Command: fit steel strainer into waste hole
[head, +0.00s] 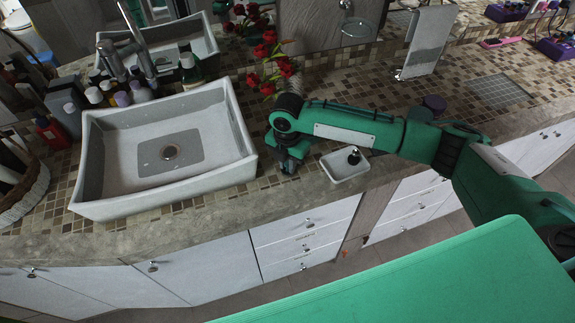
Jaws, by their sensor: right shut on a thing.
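The square white sink (102,165) stands on the counter at left. My right gripper (288,166) points down just right of the sink, over the counter's front part. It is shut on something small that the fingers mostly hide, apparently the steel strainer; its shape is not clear. The gripper is outside the basin, apart from the waste hole. My left gripper is not in view.
A small white dish (347,174) with a dark-topped item (354,156) sits right of my gripper. Red flowers (268,50) stand behind it. Several bottles (122,98) crowd behind the sink near the tap (143,55). A basket (25,190) is at left.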

